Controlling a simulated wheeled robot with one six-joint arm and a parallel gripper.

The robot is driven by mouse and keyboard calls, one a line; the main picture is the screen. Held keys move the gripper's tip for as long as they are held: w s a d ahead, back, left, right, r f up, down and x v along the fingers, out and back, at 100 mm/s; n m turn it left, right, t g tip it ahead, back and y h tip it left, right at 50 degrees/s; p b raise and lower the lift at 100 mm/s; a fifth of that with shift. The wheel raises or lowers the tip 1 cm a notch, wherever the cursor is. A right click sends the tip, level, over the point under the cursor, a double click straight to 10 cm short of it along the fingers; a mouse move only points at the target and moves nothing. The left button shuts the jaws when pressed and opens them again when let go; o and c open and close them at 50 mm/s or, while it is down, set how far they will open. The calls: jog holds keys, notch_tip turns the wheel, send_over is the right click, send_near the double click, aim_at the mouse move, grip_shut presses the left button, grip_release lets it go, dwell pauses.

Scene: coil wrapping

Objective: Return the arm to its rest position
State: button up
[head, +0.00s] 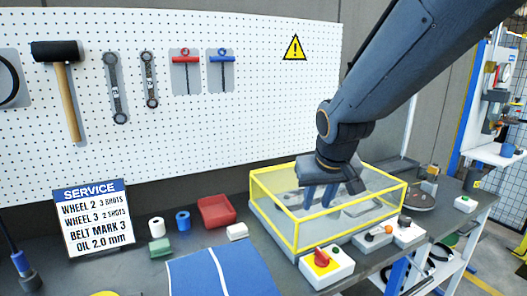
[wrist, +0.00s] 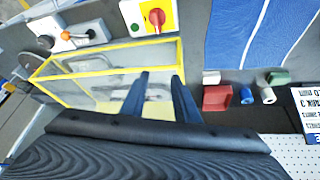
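My gripper (head: 320,193) hangs from my dark arm over the clear box with yellow edges (head: 255,212) on the workbench. In the head view its blue fingers point down and overlap the box; I cannot tell how far into it they reach. In the wrist view the two fingers of my gripper (wrist: 158,92) stand apart with a gap between them and nothing held there. The yellow-edged box (wrist: 70,66) lies beyond and to the left of them. Metal parts inside the box are only partly visible through its walls.
A control box with a red knob (head: 322,262) stands in front of the clear box, with another switch box (head: 374,238) beside it. A red bin (head: 216,211), tape rolls and a service sign (head: 93,218) stand left. A pegboard (head: 240,100) with tools rises behind.

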jog(key=s+d+f+m+g, duration=0.1)
jog(key=s+d+f, duration=0.2)
jog(key=s+f, duration=0.3)
jog(key=s+d+f+g, duration=0.2)
jog(key=s+d+f, duration=0.2)
jog(key=s+f, duration=0.15)
notch_tip(320, 180, down, 11)
jog(key=s+g+b, duration=0.2)
jog(key=b, duration=0.8)
jog(key=shift+a, duration=0.3)
